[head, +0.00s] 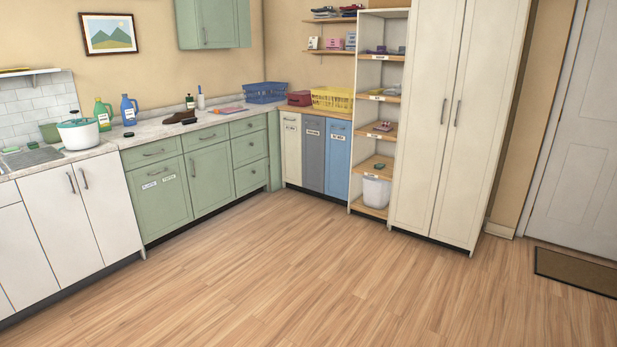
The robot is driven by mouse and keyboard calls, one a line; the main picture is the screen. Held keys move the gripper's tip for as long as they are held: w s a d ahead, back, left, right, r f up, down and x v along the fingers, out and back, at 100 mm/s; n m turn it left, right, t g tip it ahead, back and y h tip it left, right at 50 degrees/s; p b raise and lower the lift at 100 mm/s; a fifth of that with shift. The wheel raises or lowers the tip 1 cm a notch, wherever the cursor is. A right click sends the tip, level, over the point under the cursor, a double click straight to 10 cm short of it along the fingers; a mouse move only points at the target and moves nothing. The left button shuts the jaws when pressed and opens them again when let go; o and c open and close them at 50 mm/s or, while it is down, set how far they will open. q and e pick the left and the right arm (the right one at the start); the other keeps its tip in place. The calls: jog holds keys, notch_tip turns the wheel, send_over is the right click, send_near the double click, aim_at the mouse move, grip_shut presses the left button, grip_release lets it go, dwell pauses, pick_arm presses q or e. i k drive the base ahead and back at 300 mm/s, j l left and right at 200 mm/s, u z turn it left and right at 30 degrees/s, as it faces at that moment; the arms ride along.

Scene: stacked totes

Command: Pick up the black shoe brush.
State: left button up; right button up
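A small dark, low object (189,121) lies on the counter just right of a brown shoe (176,117); it could be the black shoe brush, but it is too small to tell. Another small dark object (129,134) lies on the counter further left, in front of the blue bottle, and is also too small to name surely. Neither of my grippers is in view.
The counter (152,134) also holds a green bottle (103,115), a blue bottle (129,110), a white tub (79,133) and a blue basket (265,92). A yellow basket (332,99) stands above the bins. The wooden floor (290,270) is clear.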

aim_at(186, 121)
jog(key=i+u, duration=0.2)
jog(key=i, duration=0.3)
jog(key=i+u, duration=0.25)
jog(key=i, duration=0.3)
jog(key=i+u, duration=0.2)
jog(key=i, duration=0.3)
jog(key=i+l+u, duration=0.25)
jog(key=i, duration=0.25)
jog(key=i+u, duration=0.2)
jog(key=i, duration=1.6)
jog(key=i+j+z, duration=0.1)
jog(key=i+z, duration=0.2)
jog(key=i, duration=0.8)
